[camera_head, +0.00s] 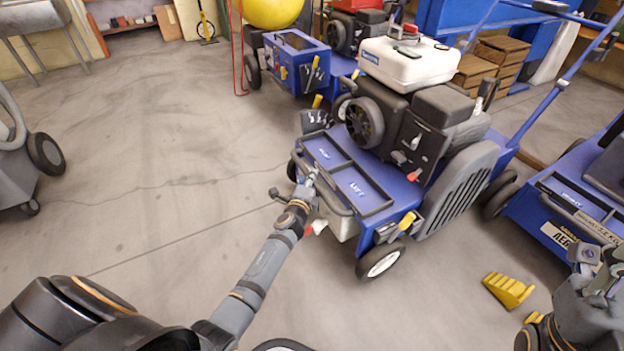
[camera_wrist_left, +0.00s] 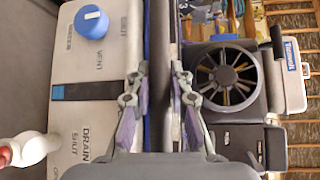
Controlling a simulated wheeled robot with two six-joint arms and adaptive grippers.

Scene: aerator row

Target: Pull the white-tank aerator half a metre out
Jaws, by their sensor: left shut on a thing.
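The white-tank aerator (camera_head: 335,155) is a blue machine with a black engine and a white tank (camera_head: 408,62) on top. It stands right of centre in the head view; the tank shows at the right edge of the left wrist view (camera_wrist_left: 293,75). My left gripper (camera_head: 312,180) is at its front edge. In the left wrist view, the fingers (camera_wrist_left: 161,95) are shut on a dark bar (camera_wrist_left: 160,40) along that front. Below the bar is a pale box (camera_wrist_left: 95,55) with a blue cap and "DRAIN SHUT" lettering. My right gripper (camera_head: 597,262) is at the lower right, away from the aerator.
A yellow wedge (camera_head: 508,290) lies on the floor at lower right. Another blue machine (camera_head: 575,205) stands close on the right. A yellow-tank machine (camera_head: 295,60) stands behind. A grey wheeled machine (camera_head: 25,160) is at far left. The floor left and in front is clear.

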